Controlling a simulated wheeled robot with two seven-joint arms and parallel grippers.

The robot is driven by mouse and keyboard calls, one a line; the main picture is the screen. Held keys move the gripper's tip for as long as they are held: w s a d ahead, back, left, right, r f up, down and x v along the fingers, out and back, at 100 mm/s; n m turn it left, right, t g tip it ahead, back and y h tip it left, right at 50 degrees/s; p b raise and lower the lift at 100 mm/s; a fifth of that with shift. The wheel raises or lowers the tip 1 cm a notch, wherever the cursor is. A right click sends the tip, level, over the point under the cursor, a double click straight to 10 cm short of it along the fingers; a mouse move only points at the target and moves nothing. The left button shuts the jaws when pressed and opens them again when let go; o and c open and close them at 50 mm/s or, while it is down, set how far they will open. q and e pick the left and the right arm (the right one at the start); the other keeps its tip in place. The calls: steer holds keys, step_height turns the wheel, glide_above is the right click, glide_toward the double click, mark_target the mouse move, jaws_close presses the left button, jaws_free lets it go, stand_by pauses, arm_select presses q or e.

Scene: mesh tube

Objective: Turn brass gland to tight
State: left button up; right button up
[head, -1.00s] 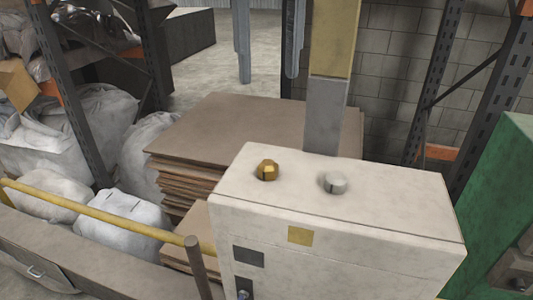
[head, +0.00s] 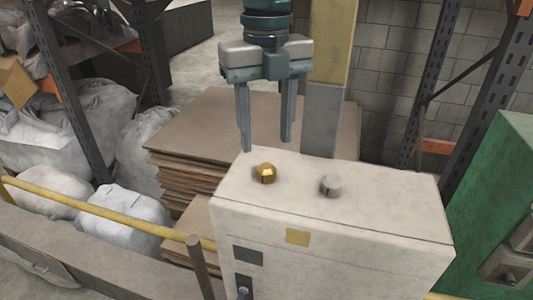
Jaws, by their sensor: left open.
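The brass gland (head: 265,172) is a gold hexagonal piece with a dark mark on its front side, on the left part of the top of a pale cabinet (head: 390,210). A grey round gland (head: 331,185) with a dark mark sits to its right on the same top. My left gripper (head: 267,146) points down with its two fingers apart and empty. In the picture its fingertips are just above the brass gland, near the cabinet's back edge, and do not appear to touch it. My right gripper is not in view.
A grey and yellow post (head: 325,100) rises behind the cabinet, close to the right of my left gripper. Stacked brown sheets (head: 180,140) lie behind left. A yellow rail (head: 110,216) runs at the left. A green machine (head: 495,210) stands at the right.

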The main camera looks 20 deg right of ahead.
mark_target(266, 165)
arm_select(q)
step_height(266, 165, down, 5)
steer(key=shift+f+p, duration=0.1)
steer(key=shift+p, duration=0.9)
steer(key=shift+f, duration=0.85)
steer(key=c, duration=1)
